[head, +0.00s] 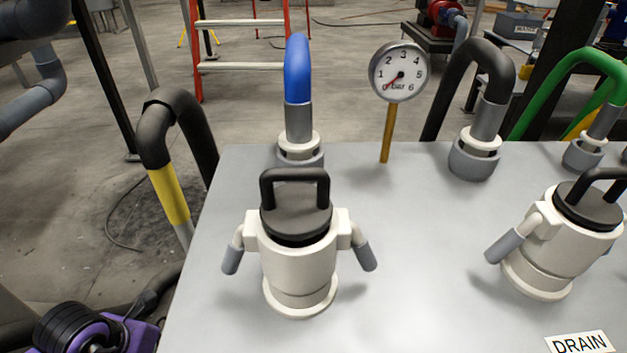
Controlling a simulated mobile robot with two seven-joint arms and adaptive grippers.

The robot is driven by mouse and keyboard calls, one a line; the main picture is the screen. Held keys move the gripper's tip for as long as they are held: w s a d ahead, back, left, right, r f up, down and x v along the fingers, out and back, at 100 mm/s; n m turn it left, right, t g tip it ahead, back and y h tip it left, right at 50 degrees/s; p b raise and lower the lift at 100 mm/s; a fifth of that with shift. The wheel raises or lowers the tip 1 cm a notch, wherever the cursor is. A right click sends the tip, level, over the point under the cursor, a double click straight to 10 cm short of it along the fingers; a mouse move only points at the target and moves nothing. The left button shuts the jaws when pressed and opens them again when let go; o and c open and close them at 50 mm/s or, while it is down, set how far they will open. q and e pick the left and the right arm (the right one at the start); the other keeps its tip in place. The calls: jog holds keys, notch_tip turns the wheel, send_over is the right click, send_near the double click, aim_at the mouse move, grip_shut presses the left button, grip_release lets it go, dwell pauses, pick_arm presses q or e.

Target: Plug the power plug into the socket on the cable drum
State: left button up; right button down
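The grey table (400,230) bears two white canisters (298,275) (555,245) with black-handled lids, several hose couplings, a pressure gauge (399,72) and a DRAIN label (580,342). A black and yellow hose (170,195) stands at its left edge. A red ladder (240,45) is behind.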

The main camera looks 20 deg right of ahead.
pick_arm(q)
jog(key=shift+w+f, duration=0.1)
jog(key=shift+f, duration=0.25)
jog(key=shift+r, duration=0.1)
jog(key=shift+c, duration=0.6)
jog(key=c, duration=0.9)
jog(key=shift+r, duration=0.15)
jog(key=shift+c, duration=0.2)
